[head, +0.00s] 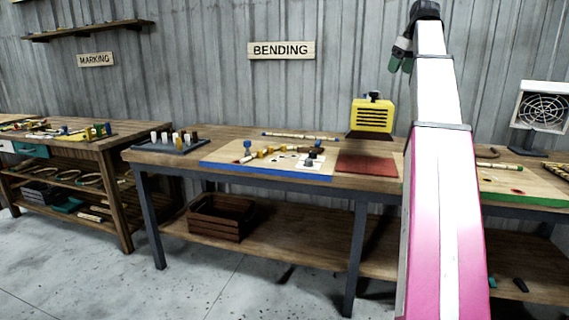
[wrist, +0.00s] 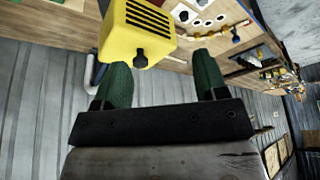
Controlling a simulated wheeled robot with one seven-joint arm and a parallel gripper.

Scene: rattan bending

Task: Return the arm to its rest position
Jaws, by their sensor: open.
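My gripper (head: 402,56) shows in the head view at the top of my raised pink and white arm, in front of the grey wall and above the bending bench. In the wrist view my gripper (wrist: 163,86) has two green fingers spread wide apart, with nothing between them. The yellow machine (wrist: 138,30) shows beyond the fingertips in the wrist view. In the head view the yellow machine (head: 372,117) stands at the back of the bench, left of my arm. My arm hides part of the bench.
The bending bench (head: 180,158) holds a blue-edged board (head: 225,157), a dark tray (head: 172,146) of pegs and a red mat (head: 367,165). A fan (head: 542,106) stands at the right. The marking bench (head: 100,146) is at the left. A wooden crate (head: 221,217) sits on the lower shelf.

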